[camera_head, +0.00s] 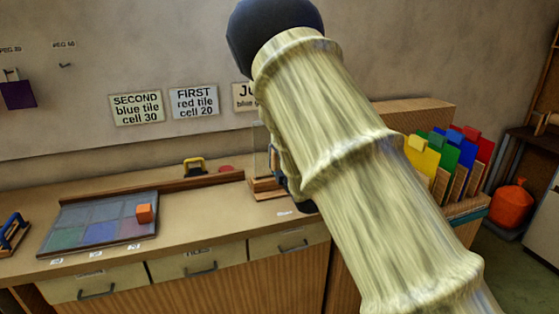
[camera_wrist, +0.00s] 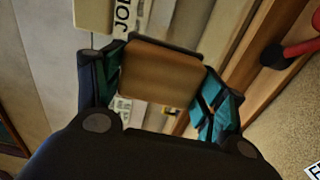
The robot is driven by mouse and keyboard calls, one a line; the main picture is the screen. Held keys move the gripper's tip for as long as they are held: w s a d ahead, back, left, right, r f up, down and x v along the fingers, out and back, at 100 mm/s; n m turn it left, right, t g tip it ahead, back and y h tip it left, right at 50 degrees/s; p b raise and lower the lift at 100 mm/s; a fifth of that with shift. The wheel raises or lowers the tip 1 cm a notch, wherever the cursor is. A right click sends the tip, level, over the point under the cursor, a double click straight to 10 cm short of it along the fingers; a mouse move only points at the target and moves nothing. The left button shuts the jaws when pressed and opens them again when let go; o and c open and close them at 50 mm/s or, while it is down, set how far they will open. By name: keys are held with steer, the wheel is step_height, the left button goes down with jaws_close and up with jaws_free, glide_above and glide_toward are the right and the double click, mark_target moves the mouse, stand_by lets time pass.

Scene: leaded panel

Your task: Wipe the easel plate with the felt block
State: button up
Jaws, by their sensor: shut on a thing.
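In the wrist view, my gripper (camera_wrist: 165,82) is shut on a tan block with a dark edge, the felt block (camera_wrist: 160,70), held between its teal-padded fingers. In the head view, the easel plate (camera_head: 261,145) is a clear upright pane on a wooden base (camera_head: 266,189), partly hidden by my arm. Only a dark sliver of my gripper shows there, beside the easel's right side. The block is hidden in that view. I cannot tell whether the block touches the plate.
A yellow-handled tool (camera_head: 194,166) stands at the back ledge. Coloured panels (camera_head: 440,158) stand in a rack to the right. The bench between tray and easel is clear.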

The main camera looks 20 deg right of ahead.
steer(key=shift+s, duration=0.5)
steer(key=shift+s, duration=0.1)
steer(key=s+b, duration=0.1)
steer(key=s, duration=0.1)
steer(key=shift+s, duration=0.35)
steer(key=shift+w, duration=0.15)
stand_by(0.4)
steer(key=shift+w+a+b, duration=0.1)
steer(key=shift+w+b, duration=0.6)
steer(key=shift+w, duration=2.6)
steer(key=shift+w, duration=1)
